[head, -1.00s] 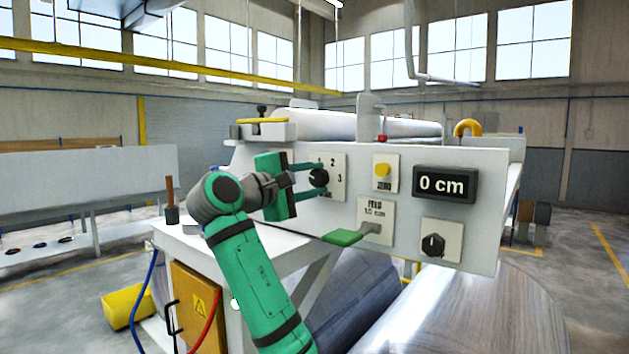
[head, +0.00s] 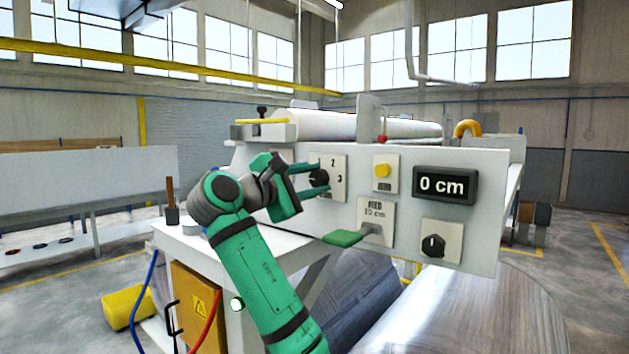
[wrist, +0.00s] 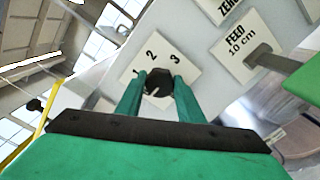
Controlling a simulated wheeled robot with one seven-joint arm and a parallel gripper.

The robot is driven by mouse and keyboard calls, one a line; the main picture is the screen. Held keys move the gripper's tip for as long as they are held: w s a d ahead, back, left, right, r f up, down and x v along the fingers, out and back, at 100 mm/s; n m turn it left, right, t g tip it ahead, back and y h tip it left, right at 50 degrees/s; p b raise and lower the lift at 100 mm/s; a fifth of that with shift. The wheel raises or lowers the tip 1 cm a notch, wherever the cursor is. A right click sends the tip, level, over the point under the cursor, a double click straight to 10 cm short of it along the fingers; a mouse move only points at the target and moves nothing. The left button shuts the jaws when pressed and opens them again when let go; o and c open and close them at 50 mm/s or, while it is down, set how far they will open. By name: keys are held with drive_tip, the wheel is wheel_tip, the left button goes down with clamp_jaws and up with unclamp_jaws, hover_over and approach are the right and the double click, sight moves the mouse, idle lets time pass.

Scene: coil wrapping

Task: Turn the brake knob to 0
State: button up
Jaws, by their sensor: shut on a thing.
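The brake knob (head: 318,177) is a small black round knob on a white plate with the numbers 1, 2 and 3, on the machine's light panel. My green gripper (head: 312,180) is shut on the knob, one finger above it and one below. In the wrist view the knob (wrist: 158,80) sits between my two fingertips, in front of the numbers. A white mark shows on the knob's near side, away from 2 and 3. The 0 on the plate is not visible, and I cannot tell the exact setting.
Right of the plate are a yellow button (head: 382,170), a display (head: 445,185) reading 0 cm, and another black knob (head: 433,246). A green-handled feed lever (head: 343,238) sticks out below my gripper. A large metal coil (head: 480,310) lies below the panel.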

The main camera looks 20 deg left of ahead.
drive_tip(key=shift+f, duration=0.1)
drive_tip(key=o, duration=1.1)
drive_tip(key=shift+c, duration=0.2)
drive_tip(key=v, duration=1)
drive_tip(key=shift+s, duration=0.4)
drive_tip(key=shift+a, duration=0.15)
